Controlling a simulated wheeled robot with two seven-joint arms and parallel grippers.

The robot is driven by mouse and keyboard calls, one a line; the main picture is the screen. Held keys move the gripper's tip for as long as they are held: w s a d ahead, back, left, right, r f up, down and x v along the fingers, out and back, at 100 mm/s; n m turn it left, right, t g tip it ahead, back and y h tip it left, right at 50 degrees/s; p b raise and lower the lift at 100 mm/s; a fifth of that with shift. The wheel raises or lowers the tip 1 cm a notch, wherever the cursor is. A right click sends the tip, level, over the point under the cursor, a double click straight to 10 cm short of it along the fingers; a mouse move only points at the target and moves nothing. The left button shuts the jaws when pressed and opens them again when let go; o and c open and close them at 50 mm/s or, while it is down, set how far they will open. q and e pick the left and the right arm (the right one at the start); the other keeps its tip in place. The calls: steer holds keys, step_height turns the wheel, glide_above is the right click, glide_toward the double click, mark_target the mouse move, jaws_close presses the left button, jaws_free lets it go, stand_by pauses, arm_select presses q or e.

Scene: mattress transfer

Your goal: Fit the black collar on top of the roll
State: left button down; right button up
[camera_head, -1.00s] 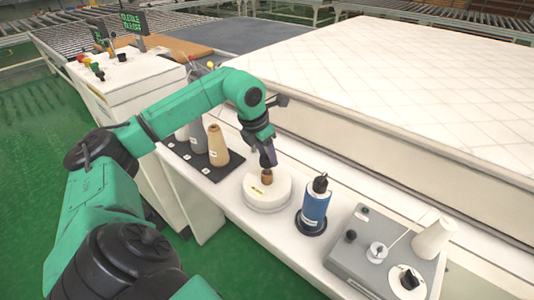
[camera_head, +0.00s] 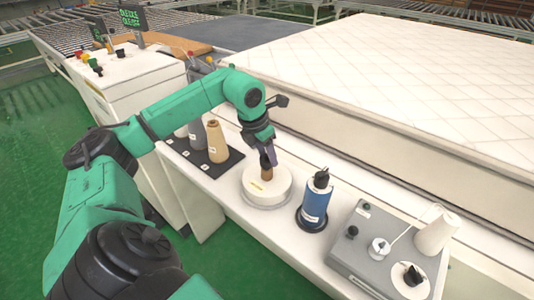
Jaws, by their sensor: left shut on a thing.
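A blue roll (camera_head: 316,205) stands upright on a black base on the white bench. A black piece (camera_head: 321,180) sits at its top; I cannot tell whether this is the collar or part of the stand. My left gripper (camera_head: 268,161) points down, left of the roll, over a round white container (camera_head: 265,190). It is shut on a brown knob-like piece (camera_head: 267,174) at the middle of the container's top. Whether that piece is apart from the container is too small to tell. My right gripper is not in view.
Thread cones (camera_head: 217,142) stand on a black mat left of the container. A grey unit (camera_head: 385,255) with black knobs and a white cone (camera_head: 436,234) is at the right. A large white mattress (camera_head: 400,90) lies behind the bench. A white control cabinet (camera_head: 125,80) stands far left.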

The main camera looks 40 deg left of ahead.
arm_select(q)
steer(key=shift+f+b, duration=0.65)
steer(key=shift+f, duration=0.25)
steer(key=shift+c, duration=1.4)
jaws_free()
steer(key=shift+s+r, duration=0.1)
steer(key=shift+r, duration=0.35)
steer(key=v, duration=1.3)
steer(key=shift+r+p, duration=0.3)
steer(key=shift+p, duration=0.15)
steer(key=shift+s, duration=0.1)
